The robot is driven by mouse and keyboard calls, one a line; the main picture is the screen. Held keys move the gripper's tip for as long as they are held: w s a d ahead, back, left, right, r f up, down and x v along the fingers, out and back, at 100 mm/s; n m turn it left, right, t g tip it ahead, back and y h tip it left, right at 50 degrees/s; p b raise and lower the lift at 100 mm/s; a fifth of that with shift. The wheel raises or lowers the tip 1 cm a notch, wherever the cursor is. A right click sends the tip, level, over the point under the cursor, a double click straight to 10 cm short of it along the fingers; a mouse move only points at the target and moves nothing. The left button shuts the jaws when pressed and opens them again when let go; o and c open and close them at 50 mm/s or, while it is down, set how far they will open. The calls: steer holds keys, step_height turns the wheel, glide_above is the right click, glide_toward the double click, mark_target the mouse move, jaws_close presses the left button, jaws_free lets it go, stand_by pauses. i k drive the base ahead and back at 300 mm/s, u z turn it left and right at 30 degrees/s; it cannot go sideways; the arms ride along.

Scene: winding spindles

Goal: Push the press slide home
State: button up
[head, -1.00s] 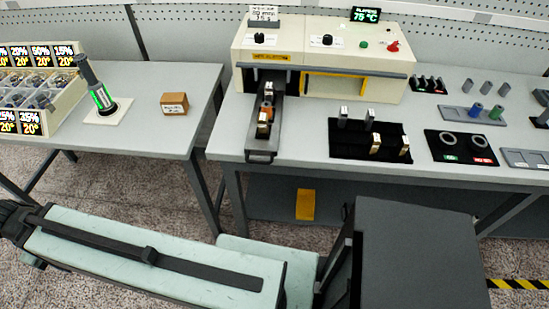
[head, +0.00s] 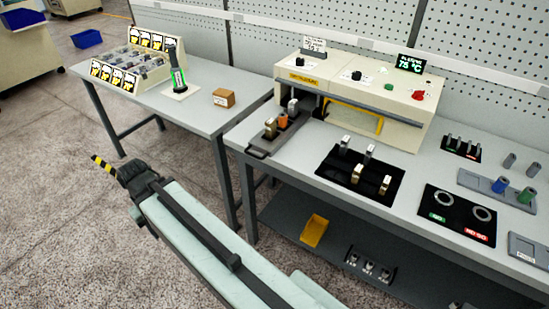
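The press (head: 350,92) is a cream machine on the right bench. Its dark press slide (head: 257,151) sticks out of the left bay toward the bench's front edge, with a handle at its near end. A brass, an orange and a silver-topped piece stand in a row on the slide. My arm stretches from the bottom toward the left, over the floor and well apart from the slide. Its dark far end, with a small yellow-and-black striped tip (head: 103,164), is my gripper as far as I can tell. Its fingers are too small to make out.
A black mat (head: 328,172) with several upright pieces lies right of the slide. A left bench (head: 150,97) holds a lit tool, a bin rack and a small brown box (head: 224,98). A yellow bin (head: 314,230) sits on the lower shelf.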

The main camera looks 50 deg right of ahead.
mark_target(260, 143)
steer(key=u, duration=1.1)
steer(key=i, duration=1.85)
steer(key=z, duration=3.25)
